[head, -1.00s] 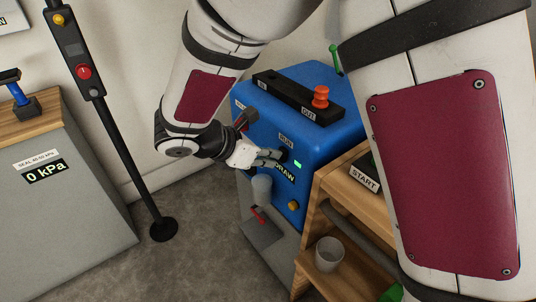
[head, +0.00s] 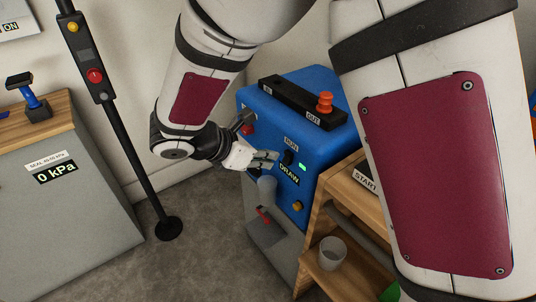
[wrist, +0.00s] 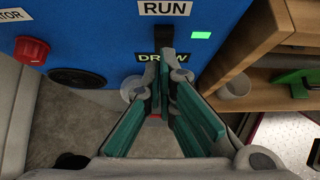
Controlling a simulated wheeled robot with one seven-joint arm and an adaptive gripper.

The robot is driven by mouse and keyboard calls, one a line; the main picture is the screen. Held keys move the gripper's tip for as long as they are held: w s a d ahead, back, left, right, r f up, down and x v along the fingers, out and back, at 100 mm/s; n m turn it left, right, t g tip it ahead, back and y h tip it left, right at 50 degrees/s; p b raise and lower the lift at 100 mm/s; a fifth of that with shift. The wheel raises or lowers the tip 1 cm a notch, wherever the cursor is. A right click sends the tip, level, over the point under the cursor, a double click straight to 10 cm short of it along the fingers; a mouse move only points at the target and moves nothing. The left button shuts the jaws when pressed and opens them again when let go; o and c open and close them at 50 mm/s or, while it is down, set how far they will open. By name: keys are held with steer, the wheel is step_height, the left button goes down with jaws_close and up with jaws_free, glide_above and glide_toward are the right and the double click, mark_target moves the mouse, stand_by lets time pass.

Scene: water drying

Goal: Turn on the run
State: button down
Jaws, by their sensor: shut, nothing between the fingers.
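The blue machine (head: 325,120) stands in the middle of the head view. Its front carries a RUN label (head: 291,143), a small black switch (head: 288,158) below it, a lit green light (head: 302,167) and a DRAW label (head: 289,175). My gripper (head: 274,158) is shut and empty, just left of the switch in that view. In the wrist view the teal fingertips (wrist: 167,63) are in front of the DRAW label (wrist: 150,57) and partly hide it. The RUN label (wrist: 164,8) and green light (wrist: 201,35) show above. I cannot tell whether the fingers touch the switch.
A red knob (wrist: 31,50) is on the machine's front, left of RUN. A wooden shelf (head: 318,240) with a cup (head: 332,253) adjoins on the right. A black post (head: 135,160) with a control box stands left. A grey cabinet (head: 70,215) reads 0 kPa.

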steer(key=d+r+p+v, duration=0.1)
steer(key=p+v, duration=0.2)
steer(key=v, duration=0.8)
steer(key=shift+w, duration=0.35)
steer(key=shift+r, duration=0.15)
